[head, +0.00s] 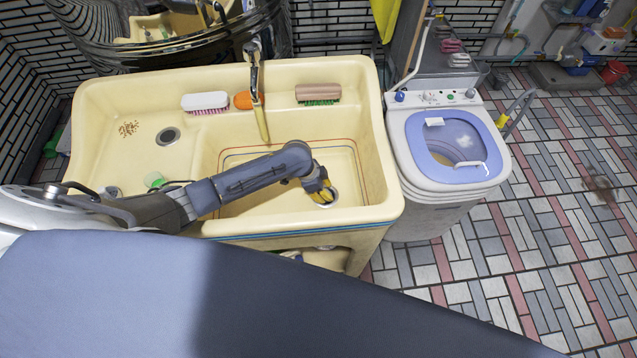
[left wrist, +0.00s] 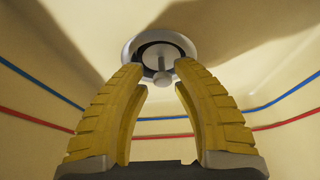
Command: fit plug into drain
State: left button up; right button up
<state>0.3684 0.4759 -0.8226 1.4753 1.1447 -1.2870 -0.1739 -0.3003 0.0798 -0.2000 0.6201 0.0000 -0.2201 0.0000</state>
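The drain (head: 327,199) is a pale metal ring in the floor of the right-hand basin of the cream sink. In the left wrist view the drain ring (left wrist: 129,50) is straight ahead, with a dark gap inside it. The plug (left wrist: 162,77), a grey piece with a rounded knob, shows in the ring's middle; I cannot tell whether it is fully seated. My left gripper (head: 322,187) reaches down into the basin over the drain. Its yellow fingers (left wrist: 160,70) are apart, with the knob between their tips and a gap visible on each side. My right gripper is not in view.
The basin walls carry red and blue lines. A faucet (head: 254,75) hangs over the sink's back edge. A white-and-pink brush (head: 205,101) and a brown brush (head: 318,92) lie on the back ledge. A washing machine (head: 445,150) stands to the right.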

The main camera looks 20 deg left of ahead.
pick_arm(q)
jog(key=v, duration=1.1)
jog(key=shift+r, duration=0.15)
